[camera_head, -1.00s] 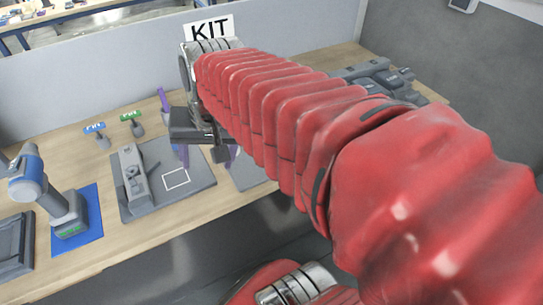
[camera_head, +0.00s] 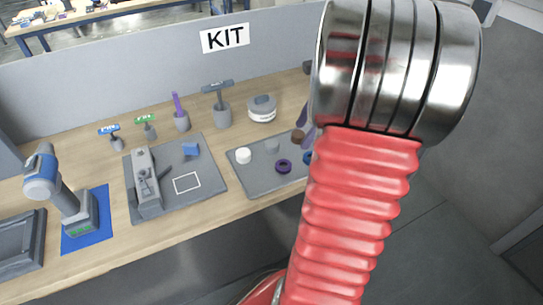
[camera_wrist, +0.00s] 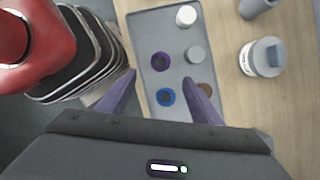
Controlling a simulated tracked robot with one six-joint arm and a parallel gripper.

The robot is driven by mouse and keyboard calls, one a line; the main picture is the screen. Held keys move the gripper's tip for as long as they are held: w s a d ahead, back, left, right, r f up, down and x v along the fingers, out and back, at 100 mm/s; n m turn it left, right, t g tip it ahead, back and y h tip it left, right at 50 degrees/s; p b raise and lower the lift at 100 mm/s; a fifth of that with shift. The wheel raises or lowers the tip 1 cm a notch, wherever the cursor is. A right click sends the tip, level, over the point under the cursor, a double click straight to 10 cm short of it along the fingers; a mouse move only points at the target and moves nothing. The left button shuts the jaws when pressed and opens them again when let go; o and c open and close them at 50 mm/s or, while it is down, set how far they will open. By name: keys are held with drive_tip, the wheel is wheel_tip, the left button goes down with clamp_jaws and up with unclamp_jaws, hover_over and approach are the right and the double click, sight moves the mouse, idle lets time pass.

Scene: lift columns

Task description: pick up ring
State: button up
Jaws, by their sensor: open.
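A purple ring (camera_head: 283,166) lies flat on a grey tray (camera_head: 262,184); it also shows in the wrist view (camera_wrist: 161,62). A blue ring (camera_head: 308,158) lies beside it, partly hidden by my arm in the head view, and shows whole in the wrist view (camera_wrist: 166,97). My gripper (camera_wrist: 161,78) is open and empty above the tray. Its purple fingers frame both rings in the wrist picture, with the blue ring between them and the purple ring near the tip line. In the head view my arm hides most of the gripper.
The same tray holds a white cylinder (camera_head: 243,155), a grey cylinder (camera_head: 272,146) and a brown piece (camera_head: 298,136). A round container (camera_head: 262,108) stands behind it. To the left are another tray with a blue block (camera_head: 190,149), tool holders and a drill (camera_head: 62,190).

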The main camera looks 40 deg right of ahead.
drive_tip(key=shift+s+d+f+m, duration=0.15)
drive_tip(key=shift+s+d+m, duration=0.15)
drive_tip(key=shift+d, duration=0.15)
approach(283, 168)
drive_tip(key=shift+w+a+f, duration=0.1)
drive_tip(key=shift+a+f, duration=0.05)
drive_tip(key=shift+f, duration=0.3)
drive_tip(key=shift+x, duration=2.6)
drive_tip(key=c, duration=1.1)
